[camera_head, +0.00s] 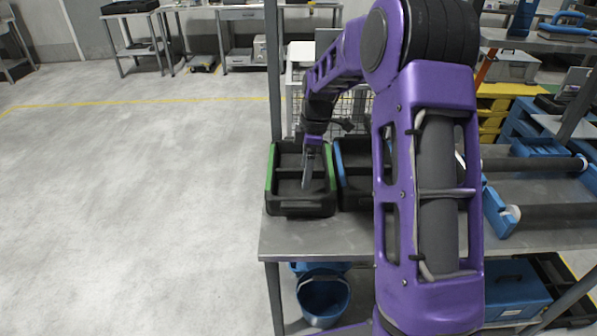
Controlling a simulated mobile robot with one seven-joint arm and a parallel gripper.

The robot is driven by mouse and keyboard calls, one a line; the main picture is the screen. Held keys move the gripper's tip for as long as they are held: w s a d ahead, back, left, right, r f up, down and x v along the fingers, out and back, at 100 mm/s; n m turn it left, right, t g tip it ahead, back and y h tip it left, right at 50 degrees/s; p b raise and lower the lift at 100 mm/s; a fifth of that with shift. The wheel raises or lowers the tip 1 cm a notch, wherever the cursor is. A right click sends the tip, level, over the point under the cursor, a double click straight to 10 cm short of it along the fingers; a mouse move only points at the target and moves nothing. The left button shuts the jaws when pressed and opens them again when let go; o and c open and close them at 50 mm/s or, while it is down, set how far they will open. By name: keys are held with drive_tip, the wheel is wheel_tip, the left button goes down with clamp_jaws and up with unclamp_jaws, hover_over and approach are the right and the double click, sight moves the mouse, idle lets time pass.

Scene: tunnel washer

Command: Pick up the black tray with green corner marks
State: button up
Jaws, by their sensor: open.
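The black tray with green marks (290,208) sits at the left end of a grey metal workbench (310,240). Green shows along its left side and at its right side. My purple arm reaches over the bench from the right. My gripper (308,184) points down at the inside of the tray, near its right side. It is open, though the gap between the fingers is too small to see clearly. I cannot tell whether it touches the tray. Part of the tray's far right side is hidden behind my gripper and wrist.
A second black tray with a blue mark (352,190) stands close on the right, partly behind my arm. A bench post (273,80) rises behind the left tray. Blue buckets (324,298) stand below. Rollers with blue supports (497,212) lie right. Open floor lies left.

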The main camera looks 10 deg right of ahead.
sight(300, 195)
drive_tip(key=f, duration=0.3)
drive_tip(key=a+f, duration=0.1)
drive_tip(key=f, duration=0.5)
drive_tip(key=shift+s+a+f+b, duration=0.1)
drive_tip(key=shift+s+a+b, duration=0.2)
drive_tip(key=shift+a+b, duration=0.05)
drive_tip(key=shift+w+f, duration=0.1)
drive_tip(key=shift+f, duration=0.05)
drive_tip(key=shift+r, duration=0.25)
clamp_jaws()
